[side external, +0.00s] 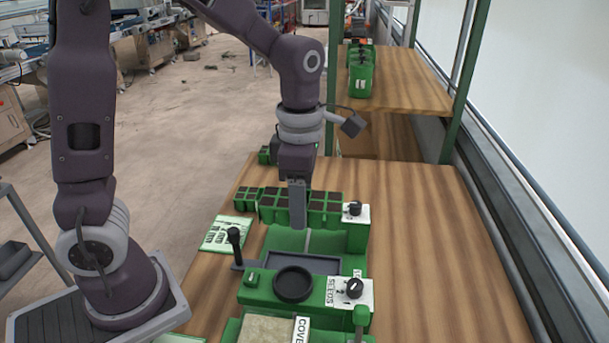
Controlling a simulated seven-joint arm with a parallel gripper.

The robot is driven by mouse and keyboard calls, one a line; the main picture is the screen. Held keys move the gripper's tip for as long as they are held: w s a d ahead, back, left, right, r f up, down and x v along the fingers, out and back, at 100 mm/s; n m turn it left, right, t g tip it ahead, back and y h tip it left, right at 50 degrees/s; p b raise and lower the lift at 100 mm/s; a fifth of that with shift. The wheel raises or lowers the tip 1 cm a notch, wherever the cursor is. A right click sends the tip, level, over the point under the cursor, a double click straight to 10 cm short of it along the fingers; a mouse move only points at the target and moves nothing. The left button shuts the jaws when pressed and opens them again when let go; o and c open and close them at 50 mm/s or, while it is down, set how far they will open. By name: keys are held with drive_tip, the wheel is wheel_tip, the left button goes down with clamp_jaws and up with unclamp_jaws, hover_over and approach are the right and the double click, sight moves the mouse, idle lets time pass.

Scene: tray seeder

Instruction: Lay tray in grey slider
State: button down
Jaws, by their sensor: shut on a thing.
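My gripper (297,222) points down over the green machine in the side external view, its fingers shut. It appears shut on a green tray (325,210) with dark brown cells, near the machine's back part. The fingers cover part of this tray, and its exact contact with the machine behind cannot be told. The grey slider (328,263), a dark rectangular frame, lies lower in the picture, between the back part and the seeds unit (315,290). The slider's visible inside looks empty.
A black lever (234,245) stands left of the slider, beside a printed green sheet (228,232). Knobs on white panels (356,213) line the machine's right side. The cover unit (270,330) is at the front. More green containers (360,75) stand on the back shelf. The table's right is clear.

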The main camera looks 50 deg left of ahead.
drive_tip(key=shift+w+a+f, duration=0.1)
drive_tip(key=shift+f, duration=7.05)
unclamp_jaws()
wheel_tip(320, 180, up, 9)
